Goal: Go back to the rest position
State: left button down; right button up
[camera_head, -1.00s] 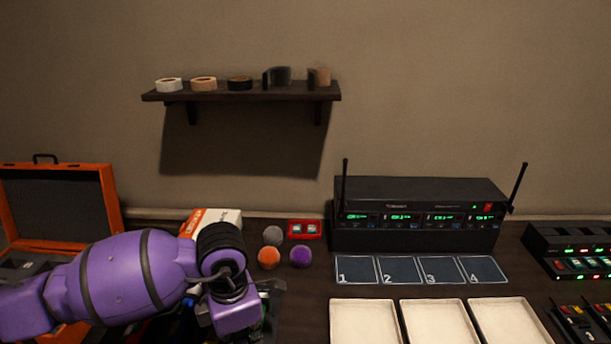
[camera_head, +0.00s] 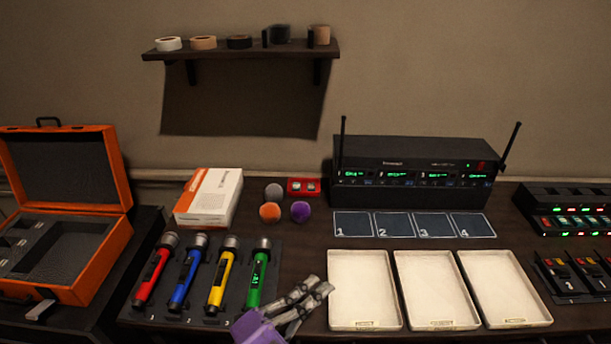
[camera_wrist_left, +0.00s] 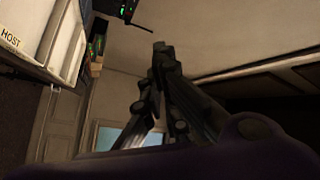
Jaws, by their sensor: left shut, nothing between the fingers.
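My left gripper (camera_head: 318,288) shows at the bottom middle of the head view, with its purple wrist at the lower edge. Its fingers are closed with nothing between them. They are between the green microphone (camera_head: 258,279) and the leftmost white tray (camera_head: 333,318). In the left wrist view the dark fingers (camera_wrist_left: 160,50) come together, pointing up into open space. My right gripper is not in view.
Red (camera_head: 154,272), blue (camera_head: 187,273) and yellow (camera_head: 222,275) microphones lie in a dark holder left of the gripper. An open orange case (camera_head: 118,240) stands at left. A receiver (camera_head: 410,165) and numbered pads (camera_head: 353,224) are behind the trays.

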pick_arm(q)
jog(key=s+a+f+n+t+y, duration=0.1)
jog(key=s+a+f+n+y, duration=0.2)
jog(key=a+f+n+y, duration=0.95)
jog(key=s+a+f+n+g+y, duration=0.1)
jog(key=s+a+f+n+g, duration=0.2)
jog(key=s+f, duration=0.5)
jog(key=s+a+f+n+g+y, duration=0.1)
jog(key=s+a+f+n, duration=0.3)
jog(key=s+f, duration=0.4)
jog(key=shift+a+f+n+g, duration=0.35)
jog(key=shift+a+f+g, duration=0.35)
jog(key=shift+a+g, duration=0.2)
jog(key=shift+y, duration=0.25)
